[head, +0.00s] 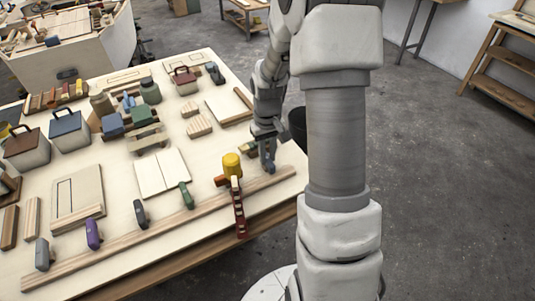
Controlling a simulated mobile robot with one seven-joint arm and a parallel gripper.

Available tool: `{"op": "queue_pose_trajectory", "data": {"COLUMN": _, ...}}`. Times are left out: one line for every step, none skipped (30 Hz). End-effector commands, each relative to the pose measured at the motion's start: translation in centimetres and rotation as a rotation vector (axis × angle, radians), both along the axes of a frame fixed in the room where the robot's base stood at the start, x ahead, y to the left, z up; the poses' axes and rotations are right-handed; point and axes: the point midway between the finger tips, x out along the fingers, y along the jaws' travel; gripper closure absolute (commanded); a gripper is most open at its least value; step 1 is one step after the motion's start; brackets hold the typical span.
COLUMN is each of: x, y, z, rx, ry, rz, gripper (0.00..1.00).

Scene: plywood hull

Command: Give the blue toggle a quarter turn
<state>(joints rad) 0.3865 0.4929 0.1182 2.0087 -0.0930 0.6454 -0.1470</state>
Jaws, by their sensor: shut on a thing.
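A row of coloured toggles stands along a wooden rail (160,222) near the table's front edge. My gripper (266,145) reaches down at the rail's right end. It is shut on a small blue-grey piece (269,163), which I take to be the blue toggle. The fingers and arm hide much of it, so its turn angle cannot be told. Other toggles on the rail are grey (42,254), purple (93,235), dark (140,214) and green (187,195).
A red clamp-like bar (239,212) with a yellow cylinder (231,163) stands close left of my gripper, across the table edge. Boards, jars and boxes crowd the plywood table (122,190) behind the rail. Grey floor (440,180) is open to the right.

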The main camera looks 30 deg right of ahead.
Motion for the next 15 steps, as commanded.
{"op": "queue_pose_trajectory", "data": {"x": 0.07, "y": 0.00, "z": 0.09, "rx": 0.000, "ry": -0.002, "rz": 0.006, "gripper": 1.00}}
{"op": "queue_pose_trajectory", "data": {"x": 0.07, "y": 0.00, "z": 0.09, "rx": 0.000, "ry": -0.002, "rz": 0.009, "gripper": 1.00}}
{"op": "queue_pose_trajectory", "data": {"x": 0.07, "y": 0.00, "z": 0.09, "rx": 0.000, "ry": -0.002, "rz": 0.012, "gripper": 1.00}}
{"op": "queue_pose_trajectory", "data": {"x": 0.07, "y": 0.00, "z": 0.09, "rx": 0.000, "ry": -0.002, "rz": 0.014, "gripper": 1.00}}
{"op": "queue_pose_trajectory", "data": {"x": 0.07, "y": 0.00, "z": 0.09, "rx": 0.000, "ry": -0.002, "rz": 0.015, "gripper": 1.00}}
{"op": "queue_pose_trajectory", "data": {"x": 0.07, "y": -0.01, "z": 0.09, "rx": 0.000, "ry": -0.002, "rz": 0.016, "gripper": 1.00}}
{"op": "queue_pose_trajectory", "data": {"x": 0.07, "y": 0.00, "z": 0.09, "rx": 0.000, "ry": -0.002, "rz": 0.016, "gripper": 1.00}}
{"op": "queue_pose_trajectory", "data": {"x": 0.08, "y": -0.01, "z": 0.09, "rx": 0.000, "ry": -0.002, "rz": 0.016, "gripper": 1.00}}
{"op": "queue_pose_trajectory", "data": {"x": 0.08, "y": -0.01, "z": 0.09, "rx": 0.000, "ry": -0.002, "rz": 0.016, "gripper": 1.00}}
{"op": "queue_pose_trajectory", "data": {"x": 0.08, "y": 0.00, "z": 0.09, "rx": 0.000, "ry": -0.002, "rz": 0.016, "gripper": 1.00}}
{"op": "queue_pose_trajectory", "data": {"x": 0.08, "y": -0.01, "z": 0.09, "rx": 0.000, "ry": -0.002, "rz": 0.016, "gripper": 1.00}}
{"op": "queue_pose_trajectory", "data": {"x": 0.08, "y": -0.01, "z": 0.10, "rx": 0.000, "ry": -0.002, "rz": 0.015, "gripper": 1.00}}
{"op": "queue_pose_trajectory", "data": {"x": 0.08, "y": -0.01, "z": 0.10, "rx": 0.000, "ry": -0.002, "rz": 0.015, "gripper": 1.00}}
{"op": "queue_pose_trajectory", "data": {"x": 0.08, "y": -0.01, "z": 0.10, "rx": 0.000, "ry": -0.002, "rz": 0.015, "gripper": 1.00}}
{"op": "queue_pose_trajectory", "data": {"x": 0.08, "y": -0.01, "z": 0.09, "rx": 0.000, "ry": -0.002, "rz": 0.015, "gripper": 0.74}}
